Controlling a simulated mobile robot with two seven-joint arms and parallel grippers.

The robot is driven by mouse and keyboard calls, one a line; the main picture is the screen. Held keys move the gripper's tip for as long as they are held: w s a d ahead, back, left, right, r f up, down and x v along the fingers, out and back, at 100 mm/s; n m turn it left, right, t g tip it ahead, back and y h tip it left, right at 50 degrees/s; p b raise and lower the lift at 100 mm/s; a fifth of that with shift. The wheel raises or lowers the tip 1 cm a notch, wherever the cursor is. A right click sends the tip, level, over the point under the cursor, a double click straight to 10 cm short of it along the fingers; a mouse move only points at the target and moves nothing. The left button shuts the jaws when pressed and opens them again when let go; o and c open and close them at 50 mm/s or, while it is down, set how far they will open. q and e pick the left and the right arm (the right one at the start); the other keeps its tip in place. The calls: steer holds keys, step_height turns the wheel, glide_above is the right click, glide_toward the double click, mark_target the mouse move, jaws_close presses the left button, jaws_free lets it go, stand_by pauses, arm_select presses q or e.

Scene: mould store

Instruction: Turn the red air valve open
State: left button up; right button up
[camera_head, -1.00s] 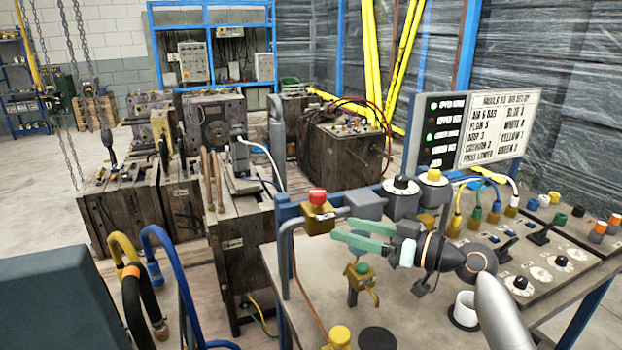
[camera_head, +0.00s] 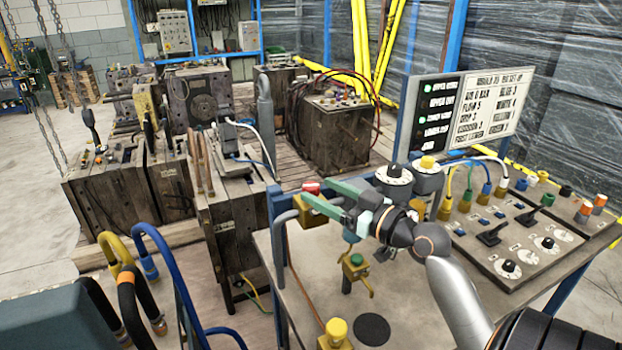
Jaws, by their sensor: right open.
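The red-capped valve (camera_head: 311,187) stands on a brass-yellow body (camera_head: 316,213) at the far left corner of the bench (camera_head: 412,305). Its cap is upright and partly hidden by my right gripper. My right gripper (camera_head: 322,194) is open, its two green fingers pointing left at the valve. The upper finger lies close beside the cap and the lower one overlaps the yellow body. I cannot tell whether either finger touches it. My left gripper is not in view.
A green-topped fitting (camera_head: 355,262) and a yellow-topped one (camera_head: 337,330) stand nearer on the bench. Black-knobbed (camera_head: 394,178) and yellow-knobbed (camera_head: 428,166) regulators stand behind my gripper. A switch panel (camera_head: 515,250) fills the right. Blue and yellow hoses (camera_head: 150,262) rise at lower left.

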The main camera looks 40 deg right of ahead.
mark_target(317, 189)
steer(key=shift+w+a+p, duration=0.2)
steer(key=shift+w+p, duration=0.15)
steer(key=shift+w, duration=1.6)
jaws_close()
